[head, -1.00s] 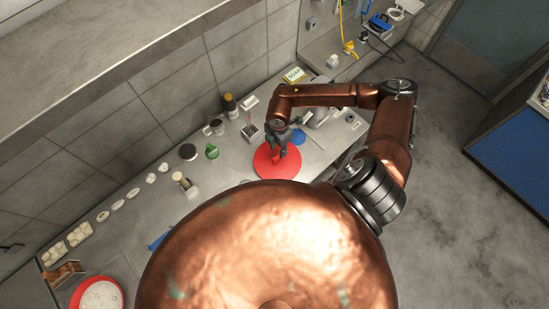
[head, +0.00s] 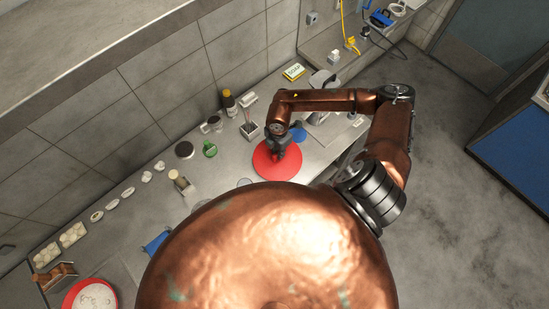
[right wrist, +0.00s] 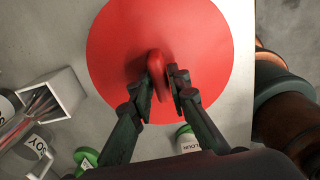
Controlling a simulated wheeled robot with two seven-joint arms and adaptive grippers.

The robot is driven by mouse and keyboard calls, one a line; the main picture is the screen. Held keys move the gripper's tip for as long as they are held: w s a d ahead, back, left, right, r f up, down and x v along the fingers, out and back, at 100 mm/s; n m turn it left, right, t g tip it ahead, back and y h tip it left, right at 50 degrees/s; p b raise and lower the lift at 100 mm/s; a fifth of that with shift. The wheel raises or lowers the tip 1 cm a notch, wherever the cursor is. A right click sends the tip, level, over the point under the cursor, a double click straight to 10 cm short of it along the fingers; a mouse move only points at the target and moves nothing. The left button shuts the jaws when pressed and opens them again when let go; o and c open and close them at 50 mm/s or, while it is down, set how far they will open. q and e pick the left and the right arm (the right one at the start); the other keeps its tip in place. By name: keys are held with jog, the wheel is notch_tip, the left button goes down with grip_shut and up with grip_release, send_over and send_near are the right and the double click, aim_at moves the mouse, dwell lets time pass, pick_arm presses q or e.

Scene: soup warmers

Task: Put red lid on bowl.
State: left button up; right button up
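The red lid (head: 268,168) is a flat red disc on the steel counter in the head view. It fills much of the right wrist view (right wrist: 205,35), where its raised red handle (right wrist: 156,66) stands up between my fingers. My right gripper (head: 281,143) is over the lid, its fingers (right wrist: 160,88) closed in around the handle. Finger contact is hard to make out. A red-rimmed round bowl (head: 91,296) with pale contents is at the bottom left of the head view, partly cut off. My left gripper is out of view.
A square utensil holder (head: 249,130), a green-topped can (head: 210,149) and a dark bottle (head: 229,102) stand near the lid. Small white dishes (head: 128,192) and egg trays (head: 73,235) line the wall. My own copper body hides the counter's front.

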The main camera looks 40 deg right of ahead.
grip_shut()
jog(key=shift+r+p, duration=0.65)
jog(key=shift+r, duration=0.25)
jog(key=shift+r+p, duration=1.1)
jog(key=shift+r, duration=0.5)
